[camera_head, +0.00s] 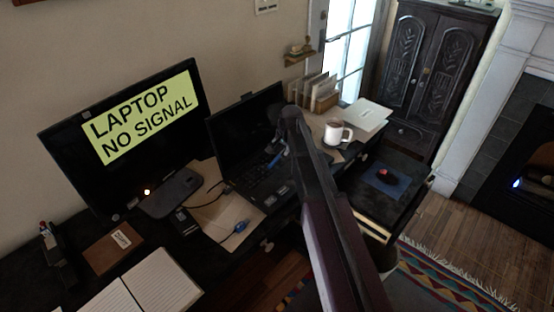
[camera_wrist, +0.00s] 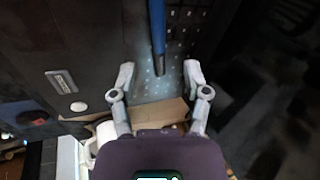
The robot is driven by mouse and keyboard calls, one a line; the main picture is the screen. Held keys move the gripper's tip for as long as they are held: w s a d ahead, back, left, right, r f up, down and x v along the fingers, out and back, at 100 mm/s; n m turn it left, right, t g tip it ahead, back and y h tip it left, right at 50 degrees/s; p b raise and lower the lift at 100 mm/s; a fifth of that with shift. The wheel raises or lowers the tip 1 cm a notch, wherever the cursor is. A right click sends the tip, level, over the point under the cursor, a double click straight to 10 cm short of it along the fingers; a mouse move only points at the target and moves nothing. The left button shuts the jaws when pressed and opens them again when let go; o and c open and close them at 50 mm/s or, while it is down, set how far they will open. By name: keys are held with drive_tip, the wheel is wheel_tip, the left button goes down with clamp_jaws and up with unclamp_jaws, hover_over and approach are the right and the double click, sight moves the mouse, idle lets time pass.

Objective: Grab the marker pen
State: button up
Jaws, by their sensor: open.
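The marker pen is a slim blue stick (camera_wrist: 157,32) in the wrist view. It lies over the laptop (camera_wrist: 178,55) keyboard and runs up out of the top of the picture. Its lower end is near the gap between my fingertips. In the head view a small piece of blue (camera_head: 276,159) shows on the laptop (camera_head: 258,180), beside my arm. My gripper (camera_wrist: 158,74) is open, with its two grey fingers apart and nothing held. In the head view my arm hides part of the laptop and most of the gripper.
A white mug (camera_head: 336,132) stands right of the laptop, near file holders (camera_head: 322,97) and papers (camera_head: 364,115). A monitor (camera_head: 70,155) stands at left. An open notebook (camera_head: 160,280) lies in front, and a red mouse (camera_head: 386,174) sits on a blue pad at right.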

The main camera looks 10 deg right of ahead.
sight(278, 157)
drive_tip(key=shift+b+x, duration=2.45)
drive_tip(key=shift+x, duration=0.15)
drive_tip(key=shift+s, duration=0.1)
clamp_jaws()
